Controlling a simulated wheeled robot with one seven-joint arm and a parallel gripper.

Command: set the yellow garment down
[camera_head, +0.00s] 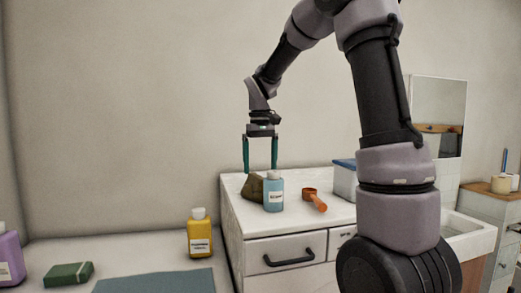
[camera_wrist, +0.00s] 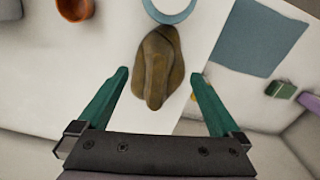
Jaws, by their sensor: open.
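The yellow garment (camera_head: 251,188) is a crumpled brownish-yellow bundle on the white cabinet top, partly hidden behind a light blue bottle (camera_head: 273,192). In the wrist view the garment (camera_wrist: 158,65) lies between and beyond my fingertips near the edge of the white top. My gripper (camera_head: 260,168) points down above the garment, its two green fingers apart. In the wrist view my gripper (camera_wrist: 160,76) is open, with a clear gap on each side of the garment and nothing held.
An orange scoop (camera_head: 315,199) lies right of the blue bottle. A blue-lidded container (camera_head: 344,181) stands farther right. On the lower counter at left are a yellow bottle (camera_head: 199,238), a green sponge (camera_head: 68,274), a purple bottle (camera_head: 9,259) and a blue-grey mat (camera_head: 160,282).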

